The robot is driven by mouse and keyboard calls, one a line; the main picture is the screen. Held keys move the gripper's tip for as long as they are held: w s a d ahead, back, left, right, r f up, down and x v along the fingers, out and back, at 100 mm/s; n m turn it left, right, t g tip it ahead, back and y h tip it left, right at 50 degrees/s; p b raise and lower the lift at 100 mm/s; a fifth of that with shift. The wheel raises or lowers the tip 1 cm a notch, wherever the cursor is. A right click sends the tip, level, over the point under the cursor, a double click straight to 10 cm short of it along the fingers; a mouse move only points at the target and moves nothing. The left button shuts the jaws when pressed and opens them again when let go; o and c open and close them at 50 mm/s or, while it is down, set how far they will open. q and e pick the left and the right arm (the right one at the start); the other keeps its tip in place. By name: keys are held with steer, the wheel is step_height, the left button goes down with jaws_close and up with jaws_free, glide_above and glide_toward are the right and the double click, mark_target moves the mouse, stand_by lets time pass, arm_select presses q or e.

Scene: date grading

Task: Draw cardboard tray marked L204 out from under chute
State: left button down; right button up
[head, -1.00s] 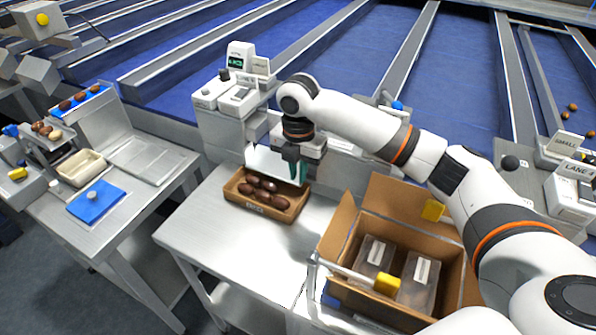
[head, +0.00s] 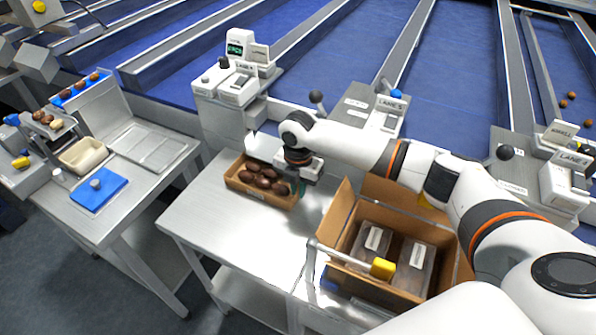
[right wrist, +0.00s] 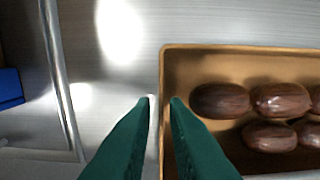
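A brown cardboard tray (head: 236,183) holding several dark dates (head: 262,174) sits on the steel table, in front of the lane chute (head: 252,142). A mark on its front wall is too small to read. My right gripper (head: 299,194) is low at the tray's right end. In the right wrist view its green fingers (right wrist: 161,99) stand apart, one on each side of the tray's end wall (right wrist: 164,66), with a narrow gap showing. The dates (right wrist: 250,100) lie on the inner side. My left gripper is not in view.
An open cardboard carton (head: 335,225) with clear labelled packs (head: 412,268) stands close to the right, beside a rail with a yellow end (head: 382,268). The table (head: 205,215) is bare in front and left of the tray. A side bench (head: 110,222) stands left.

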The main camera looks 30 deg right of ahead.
steer(key=shift+f, duration=0.9)
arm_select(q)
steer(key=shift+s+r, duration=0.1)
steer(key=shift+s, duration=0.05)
arm_select(e)
jaws_close()
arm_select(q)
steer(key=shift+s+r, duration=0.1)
arm_select(e)
steer(key=shift+a, duration=0.1)
